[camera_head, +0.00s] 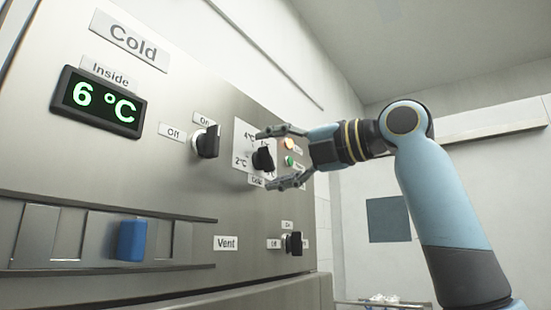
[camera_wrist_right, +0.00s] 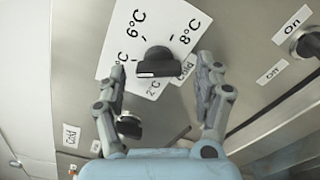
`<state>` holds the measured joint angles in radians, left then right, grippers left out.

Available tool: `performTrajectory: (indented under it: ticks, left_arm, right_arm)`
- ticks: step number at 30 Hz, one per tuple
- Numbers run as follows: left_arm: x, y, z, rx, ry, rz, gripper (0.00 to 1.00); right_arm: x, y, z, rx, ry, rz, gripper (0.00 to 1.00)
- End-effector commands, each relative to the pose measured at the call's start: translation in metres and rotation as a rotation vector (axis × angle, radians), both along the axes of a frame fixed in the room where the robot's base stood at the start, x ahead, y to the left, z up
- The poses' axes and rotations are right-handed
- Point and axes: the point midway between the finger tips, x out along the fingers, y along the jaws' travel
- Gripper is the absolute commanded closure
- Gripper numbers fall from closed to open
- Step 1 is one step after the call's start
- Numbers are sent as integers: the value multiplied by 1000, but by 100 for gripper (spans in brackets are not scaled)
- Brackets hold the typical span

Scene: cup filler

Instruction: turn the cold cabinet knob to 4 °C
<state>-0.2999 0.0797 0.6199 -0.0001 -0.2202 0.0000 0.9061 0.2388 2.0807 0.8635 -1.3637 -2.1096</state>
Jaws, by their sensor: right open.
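The black cold cabinet knob (camera_head: 263,160) sits on a white dial plate (camera_head: 242,140) on the steel panel. It also shows in the right wrist view (camera_wrist_right: 158,66), where 6 °C and 8 °C can be read on the plate. I cannot tell for sure which mark the knob points at. The green display (camera_head: 100,102) under the Cold label reads 6 °C. My right gripper (camera_head: 268,158) is open. Its fingers are on either side of the knob, one above and one below in the head view, with gaps visible in the wrist view. My left gripper is out of view.
An On/Off switch (camera_head: 207,142) is left of the dial. Two small lights, orange (camera_head: 289,144) and green (camera_head: 289,160), lie close to its right. A Vent switch (camera_head: 293,243) is below. A blue slider (camera_head: 132,240) sits in a rail at lower left.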

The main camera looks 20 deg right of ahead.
Motion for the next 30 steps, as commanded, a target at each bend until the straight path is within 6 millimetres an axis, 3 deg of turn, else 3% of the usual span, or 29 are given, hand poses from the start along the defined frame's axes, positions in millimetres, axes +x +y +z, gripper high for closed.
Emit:
performTrajectory:
  ticks: [7,21,30]
  left_arm:
    - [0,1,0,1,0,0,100]
    - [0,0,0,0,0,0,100]
    - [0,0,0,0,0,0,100]
  right_arm:
    - [-9,-9,0,-3,-3,-5,31]
    - [-71,-57,-1,-8,1,-6,31]
    - [-90,-72,-1,-3,-1,-3,31]
